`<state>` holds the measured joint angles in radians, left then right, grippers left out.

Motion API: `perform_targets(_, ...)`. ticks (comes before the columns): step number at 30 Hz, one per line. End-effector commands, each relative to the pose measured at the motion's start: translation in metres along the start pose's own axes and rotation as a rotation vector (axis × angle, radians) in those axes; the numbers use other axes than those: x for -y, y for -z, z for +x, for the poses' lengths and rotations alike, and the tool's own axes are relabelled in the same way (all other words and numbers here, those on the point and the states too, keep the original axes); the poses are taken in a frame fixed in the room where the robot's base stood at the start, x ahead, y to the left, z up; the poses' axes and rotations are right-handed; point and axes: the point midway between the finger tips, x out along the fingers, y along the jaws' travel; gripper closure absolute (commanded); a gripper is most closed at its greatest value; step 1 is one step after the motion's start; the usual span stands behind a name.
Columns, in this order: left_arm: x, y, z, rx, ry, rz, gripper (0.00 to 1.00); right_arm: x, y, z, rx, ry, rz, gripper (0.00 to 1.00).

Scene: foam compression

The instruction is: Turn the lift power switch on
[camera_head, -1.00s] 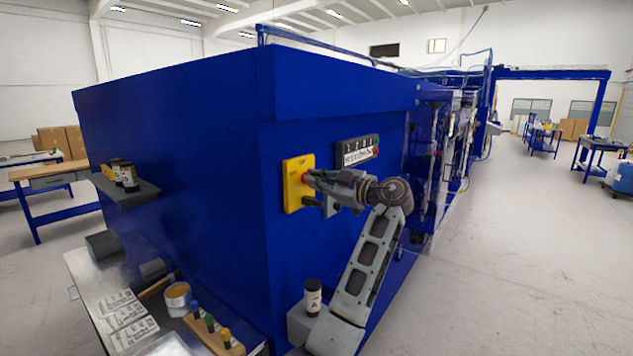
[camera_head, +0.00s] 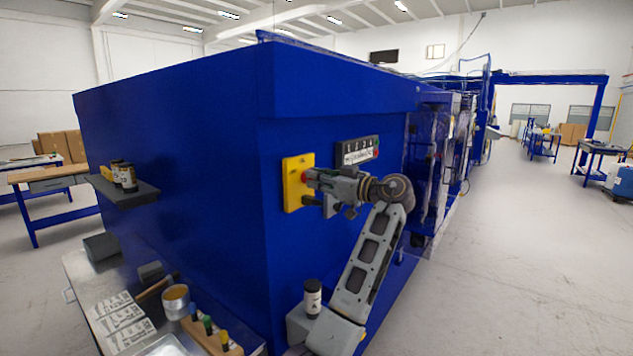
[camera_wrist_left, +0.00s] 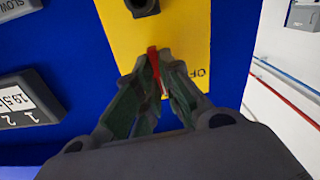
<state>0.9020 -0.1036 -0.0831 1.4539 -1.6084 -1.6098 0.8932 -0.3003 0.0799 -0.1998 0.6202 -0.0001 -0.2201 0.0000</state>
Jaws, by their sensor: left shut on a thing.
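The yellow switch plate (camera_head: 291,197) is mounted on the side of the large blue machine. In the left wrist view the plate (camera_wrist_left: 178,30) carries a red switch handle (camera_wrist_left: 154,62) and a partly visible label reading "OF". My left gripper (camera_head: 310,177) reaches the plate from the right. Its fingertips (camera_wrist_left: 160,75) are shut on the red handle, which shows as a narrow strip between them. The fingers hide the handle's lower part. My right gripper is out of view.
A dark panel with a white display (camera_head: 357,152) and a red button sits right of the plate. A shelf with small jars (camera_head: 124,178) is on the left face. A bench with tools (camera_head: 120,315) stands below.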

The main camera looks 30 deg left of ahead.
Motion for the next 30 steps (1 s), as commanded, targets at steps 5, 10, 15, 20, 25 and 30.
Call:
perform_targets(5, -0.0004, -0.0007, -0.0002, 0.001, 0.000, 0.076, 1.00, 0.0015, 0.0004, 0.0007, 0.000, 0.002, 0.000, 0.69)
perform_targets(10, -0.0006, -0.0005, -0.0002, 0.001, 0.000, 0.117, 1.00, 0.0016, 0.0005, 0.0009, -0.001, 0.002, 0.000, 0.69)
perform_targets(15, -0.0006, -0.0003, -0.0002, 0.001, 0.000, 0.129, 1.00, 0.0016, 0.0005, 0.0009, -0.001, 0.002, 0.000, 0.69)
perform_targets(20, -0.0007, -0.0002, -0.0002, 0.000, 0.000, 0.130, 1.00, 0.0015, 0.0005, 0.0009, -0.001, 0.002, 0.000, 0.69)
perform_targets(25, -0.0007, -0.0001, -0.0002, 0.000, 0.000, 0.130, 0.86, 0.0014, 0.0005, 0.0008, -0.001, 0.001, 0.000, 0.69)
perform_targets(30, -0.0006, 0.0000, -0.0002, 0.000, 0.000, 0.129, 0.70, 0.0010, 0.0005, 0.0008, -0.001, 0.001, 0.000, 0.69)
